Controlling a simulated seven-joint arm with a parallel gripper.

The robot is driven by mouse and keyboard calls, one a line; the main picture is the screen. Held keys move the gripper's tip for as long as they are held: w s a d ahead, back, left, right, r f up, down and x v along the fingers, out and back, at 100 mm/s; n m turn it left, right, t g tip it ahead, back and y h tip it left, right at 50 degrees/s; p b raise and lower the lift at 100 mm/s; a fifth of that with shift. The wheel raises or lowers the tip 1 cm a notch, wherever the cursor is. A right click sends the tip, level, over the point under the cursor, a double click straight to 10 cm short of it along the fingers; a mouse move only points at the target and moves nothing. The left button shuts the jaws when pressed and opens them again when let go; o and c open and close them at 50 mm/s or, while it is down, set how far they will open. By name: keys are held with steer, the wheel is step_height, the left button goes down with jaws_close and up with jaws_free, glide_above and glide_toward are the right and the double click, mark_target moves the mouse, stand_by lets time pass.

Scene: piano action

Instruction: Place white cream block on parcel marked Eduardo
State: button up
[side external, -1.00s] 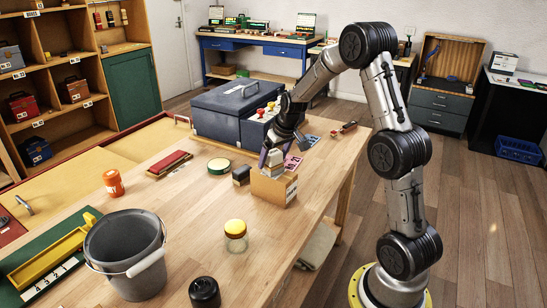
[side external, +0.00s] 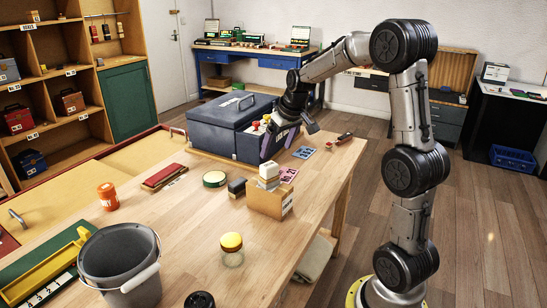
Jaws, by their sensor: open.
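The white cream block (side external: 269,171) sits on top of the tan parcel (side external: 266,202) on the wooden workbench. It looks like two pale layers; I cannot tell whether these are one piece or two. The parcel has a white label on its right side, too small to read. My gripper (side external: 281,143) is open and empty, above and behind the block in the side view, apart from it. Its purple fingers hang in front of the dark blue toolbox.
A small dark block (side external: 237,187) stands just left of the parcel. The blue toolbox (side external: 232,122) is behind, with pink cards (side external: 287,175) and blue cards (side external: 304,152) to the right. A jar (side external: 231,249) and grey bucket (side external: 119,264) stand nearer. The bench between is clear.

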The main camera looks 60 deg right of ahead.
steer(key=s+a+r+n, duration=0.1)
steer(key=s+a+r, duration=0.2)
steer(key=s+a, duration=0.35)
steer(key=s+a+r+n, duration=0.1)
steer(key=s+a+r, duration=0.2)
steer(key=a, duration=0.6)
steer(key=s+a+f+n+y, duration=0.1)
steer(key=s+a, duration=0.3)
steer(key=s, duration=0.2)
steer(key=s+a+f+n+t, duration=0.1)
steer(key=s+a, duration=0.3)
steer(key=s, duration=0.3)
steer(key=shift+f+y, duration=0.25)
steer(key=shift+y, duration=0.15)
